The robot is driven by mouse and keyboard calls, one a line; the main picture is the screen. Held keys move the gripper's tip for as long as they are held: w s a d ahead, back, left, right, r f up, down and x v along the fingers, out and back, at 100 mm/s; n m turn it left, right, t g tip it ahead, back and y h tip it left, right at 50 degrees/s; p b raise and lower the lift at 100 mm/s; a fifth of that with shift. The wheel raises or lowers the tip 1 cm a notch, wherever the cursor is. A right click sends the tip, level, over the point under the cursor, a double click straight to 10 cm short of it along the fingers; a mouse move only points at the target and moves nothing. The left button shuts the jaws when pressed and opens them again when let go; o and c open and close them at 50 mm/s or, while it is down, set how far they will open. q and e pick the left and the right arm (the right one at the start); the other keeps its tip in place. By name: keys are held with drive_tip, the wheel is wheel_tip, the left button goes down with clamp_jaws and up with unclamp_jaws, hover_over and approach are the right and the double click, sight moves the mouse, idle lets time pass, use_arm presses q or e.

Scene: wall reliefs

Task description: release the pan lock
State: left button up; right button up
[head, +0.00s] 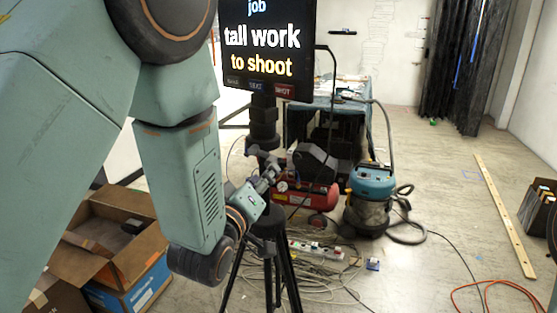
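A black tripod (278,268) stands in the middle of the head view. A dark screen (268,48) is mounted on top of its column (264,115). The screen reads "job tall work to shoot". My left arm comes in from the left, and its small gripper (268,170) is at the tripod's head, just below the column. The fingers look dark against the dark tripod parts, so I cannot tell whether they are open or shut, or touching. The pan lock itself is not clearly distinguishable there. My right gripper is not in view.
Behind the tripod are a red compressor (315,196) and a blue-topped vacuum (372,182) with a hose. Cables and a power strip (316,250) lie on the floor. Open cardboard boxes (125,245) stand at left. The floor at right is mostly clear, with a wooden plank (503,215).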

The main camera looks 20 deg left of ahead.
sight(270, 160)
use_arm(q)
drive_tip(key=w, duration=0.3)
drive_tip(key=w+p, duration=0.1)
drive_tip(key=w, duration=0.2)
drive_tip(key=shift+w+a, duration=0.2)
drive_tip(key=shift+w, duration=0.05)
drive_tip(key=shift+w+f, duration=0.1)
drive_tip(key=shift+w, duration=0.25)
drive_tip(key=shift+w+a, duration=0.15)
drive_tip(key=shift+a, duration=0.15)
drive_tip(key=shift+s+a, duration=0.2)
drive_tip(key=shift+a, duration=0.1)
drive_tip(key=shift+s+d, duration=0.1)
drive_tip(key=shift+s, duration=0.05)
drive_tip(key=shift+d, duration=0.4)
drive_tip(key=shift+c, duration=1.3)
drive_tip(key=shift+w, duration=0.2)
drive_tip(key=shift+c, duration=0.8)
drive_tip(key=shift+a, duration=0.15)
drive_tip(key=c, duration=0.3)
clamp_jaws()
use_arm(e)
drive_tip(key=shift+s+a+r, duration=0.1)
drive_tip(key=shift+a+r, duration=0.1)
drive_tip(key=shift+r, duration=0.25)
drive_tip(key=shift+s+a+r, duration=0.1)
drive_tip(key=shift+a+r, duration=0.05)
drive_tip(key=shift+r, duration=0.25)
